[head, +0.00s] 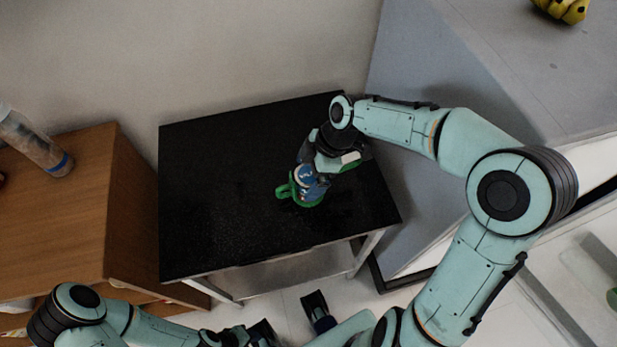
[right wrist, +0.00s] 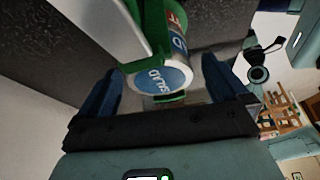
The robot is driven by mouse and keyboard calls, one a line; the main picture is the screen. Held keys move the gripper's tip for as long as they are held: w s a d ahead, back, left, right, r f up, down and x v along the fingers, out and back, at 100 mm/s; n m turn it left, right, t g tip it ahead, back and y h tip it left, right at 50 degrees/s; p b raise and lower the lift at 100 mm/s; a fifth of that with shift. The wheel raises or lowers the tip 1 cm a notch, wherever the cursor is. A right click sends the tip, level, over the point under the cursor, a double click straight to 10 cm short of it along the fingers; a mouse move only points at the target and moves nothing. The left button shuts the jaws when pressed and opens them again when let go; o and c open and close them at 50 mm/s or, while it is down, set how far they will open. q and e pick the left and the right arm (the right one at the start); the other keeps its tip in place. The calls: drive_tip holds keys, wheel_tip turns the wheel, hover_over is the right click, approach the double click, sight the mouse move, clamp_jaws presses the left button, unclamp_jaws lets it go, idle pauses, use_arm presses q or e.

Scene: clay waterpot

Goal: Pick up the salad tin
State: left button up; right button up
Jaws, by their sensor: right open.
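The salad tin (head: 306,176) has a blue label and a blue "SALAD" end. It is on the black table, with a green handled item (head: 284,191) around or right beside its lower part; I cannot tell which. In the right wrist view the tin (right wrist: 163,78) shows just ahead of and between my fingers, with green parts behind and beside it. My right gripper (head: 318,168) is open close to the tin and hides part of it. My left gripper (head: 290,323) is partly in view at the bottom edge, its jaws unclear.
The black table (head: 215,190) is otherwise clear. A wooden cabinet (head: 60,235) with a bottle-like item (head: 40,147) stands at the left. A wall stands behind the table.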

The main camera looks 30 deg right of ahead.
drive_tip(key=shift+a+f, duration=0.2)
drive_tip(key=shift+f, duration=0.15)
drive_tip(key=c, duration=1.2)
drive_tip(key=shift+r, duration=0.15)
